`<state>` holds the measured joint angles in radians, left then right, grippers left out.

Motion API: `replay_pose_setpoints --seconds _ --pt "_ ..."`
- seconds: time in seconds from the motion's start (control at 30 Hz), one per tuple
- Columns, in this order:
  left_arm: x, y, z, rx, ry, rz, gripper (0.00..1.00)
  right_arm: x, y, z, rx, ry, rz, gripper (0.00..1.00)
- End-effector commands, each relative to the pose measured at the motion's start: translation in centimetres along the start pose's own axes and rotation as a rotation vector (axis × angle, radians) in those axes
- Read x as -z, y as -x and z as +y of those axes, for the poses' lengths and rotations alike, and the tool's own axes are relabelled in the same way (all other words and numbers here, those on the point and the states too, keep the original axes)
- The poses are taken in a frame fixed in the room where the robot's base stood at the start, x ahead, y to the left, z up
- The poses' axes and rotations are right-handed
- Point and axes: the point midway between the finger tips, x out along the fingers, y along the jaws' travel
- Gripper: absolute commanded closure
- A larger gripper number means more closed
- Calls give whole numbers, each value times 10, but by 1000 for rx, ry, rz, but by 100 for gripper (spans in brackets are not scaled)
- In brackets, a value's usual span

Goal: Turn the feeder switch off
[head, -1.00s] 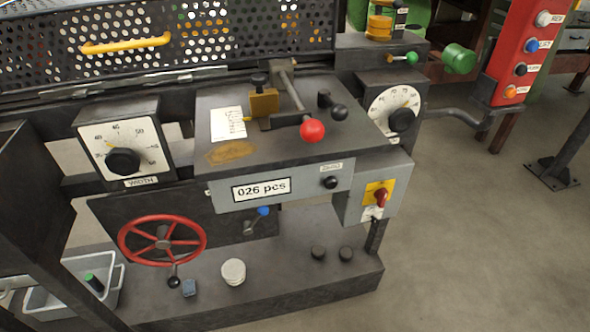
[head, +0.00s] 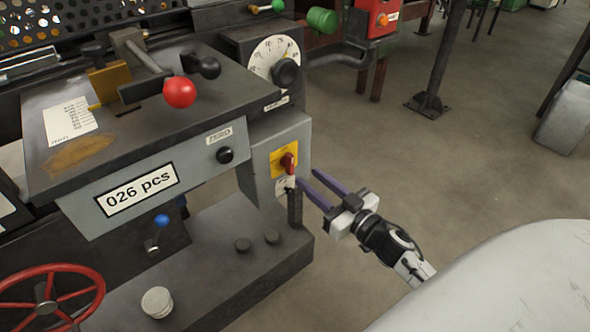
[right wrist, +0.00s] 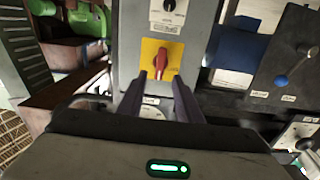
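The feeder switch is a red rotary knob (head: 289,163) on a yellow plate (head: 279,154), on the front of a grey box (head: 264,178) at the machine's right corner. In the right wrist view the red knob (right wrist: 161,62) sits straight ahead, on its yellow plate (right wrist: 152,56). My right gripper (head: 317,179) is open and empty, its two purple fingers pointing at the switch. In the right wrist view its fingers (right wrist: 159,80) stand apart just below the knob, which does not look gripped. My left gripper is not in view.
A red handwheel (head: 45,305) is at lower left.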

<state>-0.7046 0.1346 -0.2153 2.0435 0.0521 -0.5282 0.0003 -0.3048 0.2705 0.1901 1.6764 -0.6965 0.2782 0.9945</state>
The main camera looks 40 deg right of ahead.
Motion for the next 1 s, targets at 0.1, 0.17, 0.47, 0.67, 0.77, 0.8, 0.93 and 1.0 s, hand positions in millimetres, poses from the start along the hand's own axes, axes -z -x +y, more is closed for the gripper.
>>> replay_pose_setpoints --seconds 0.1,0.17,0.47,0.67,0.77,0.8,0.93,1.0 --pt "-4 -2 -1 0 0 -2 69 1 -25 0 0 2 3 68" --pt "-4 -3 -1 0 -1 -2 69 0 -36 1 -1 0 2 68" --pt "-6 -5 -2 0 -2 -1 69 0 -69 0 -1 0 0 68" --pt "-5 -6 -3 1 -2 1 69 0 -71 0 -2 0 -2 68" --pt "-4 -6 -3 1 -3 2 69 0 -71 0 -2 0 -2 68" --pt "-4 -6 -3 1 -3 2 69 0 -71 0 -2 0 -2 73" --pt "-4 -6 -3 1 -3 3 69 0 -71 0 -1 0 -1 95" --pt "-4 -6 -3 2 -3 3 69 0 -70 0 -1 0 -1 100"
